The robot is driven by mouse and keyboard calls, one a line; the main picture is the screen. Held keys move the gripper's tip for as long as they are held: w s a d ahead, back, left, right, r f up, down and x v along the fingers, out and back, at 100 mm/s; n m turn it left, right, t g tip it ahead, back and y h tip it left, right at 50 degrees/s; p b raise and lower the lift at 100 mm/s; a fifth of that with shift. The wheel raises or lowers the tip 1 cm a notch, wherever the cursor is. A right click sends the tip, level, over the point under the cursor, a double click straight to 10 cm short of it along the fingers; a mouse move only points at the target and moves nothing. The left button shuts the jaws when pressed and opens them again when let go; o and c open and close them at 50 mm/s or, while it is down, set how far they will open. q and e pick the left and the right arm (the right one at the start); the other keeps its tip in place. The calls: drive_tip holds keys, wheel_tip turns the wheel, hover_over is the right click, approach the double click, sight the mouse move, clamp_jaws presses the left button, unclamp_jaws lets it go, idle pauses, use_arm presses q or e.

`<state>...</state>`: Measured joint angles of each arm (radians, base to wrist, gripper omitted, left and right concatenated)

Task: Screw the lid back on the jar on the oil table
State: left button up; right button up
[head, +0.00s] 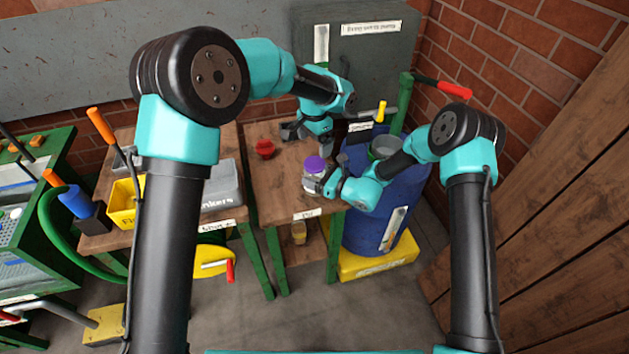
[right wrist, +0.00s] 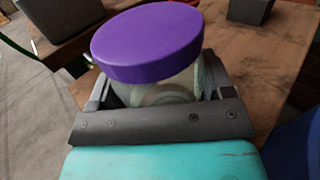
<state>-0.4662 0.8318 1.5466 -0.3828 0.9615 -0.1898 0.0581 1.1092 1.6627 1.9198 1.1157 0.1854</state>
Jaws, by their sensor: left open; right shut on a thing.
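The clear jar (head: 311,183) stands upright near the front of the oil table (head: 272,192). The purple lid (head: 314,164) sits on top of its mouth; it also shows large in the right wrist view (right wrist: 147,42). I cannot tell whether its thread is engaged. My right gripper (head: 316,184) is shut on the jar from the right, with a finger on each side of the glass (right wrist: 155,92) below the lid. My left gripper (head: 325,145) is open and empty, pointing down behind and slightly above the lid, apart from it.
A red funnel-like thing (head: 265,149) stands on the oil table's left part. A grey bin (head: 222,185) and a yellow bin (head: 123,203) are on the neighbouring table. A blue drum (head: 372,225) stands close on the right. The table's front left is clear.

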sight(315, 163)
drive_tip(key=c, duration=0.4)
use_arm(q)
drive_tip(key=shift+n, duration=0.5)
use_arm(e)
drive_tip(key=shift+c, duration=1.1)
use_arm(q)
drive_tip(key=n, duration=0.5)
drive_tip(key=shift+n, duration=0.4)
drive_tip(key=n, duration=0.6)
drive_tip(key=shift+n, duration=0.3)
drive_tip(key=n, duration=1.3)
drive_tip(key=shift+n, duration=0.3)
drive_tip(key=shift+f, duration=4)
